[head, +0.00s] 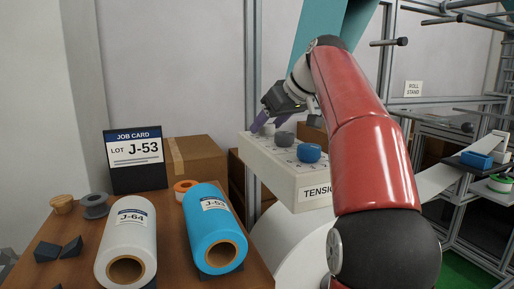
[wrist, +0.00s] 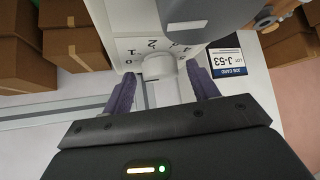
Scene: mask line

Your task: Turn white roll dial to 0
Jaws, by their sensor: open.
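The white dial (wrist: 158,67) sits on the pale tension box (head: 318,192), with printed numbers around it in the wrist view. Its pointer cannot be read clearly. My gripper (wrist: 161,76) is open, with one purple finger on each side of the white dial. Whether the fingers touch it cannot be told. In the head view my gripper (head: 270,124) is over the far left end of the box, and the white dial is mostly hidden there. A grey dial (head: 284,138) and a blue dial (head: 309,152) stand nearer on the same box.
A job card reading J-53 (head: 136,160) stands on the wooden table (head: 75,215). A white roll marked J-64 (head: 126,240) and a blue roll (head: 212,230) lie at its front. Cardboard boxes (head: 195,158) stand behind. A large grey shape (wrist: 200,12) lies close beside the white dial.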

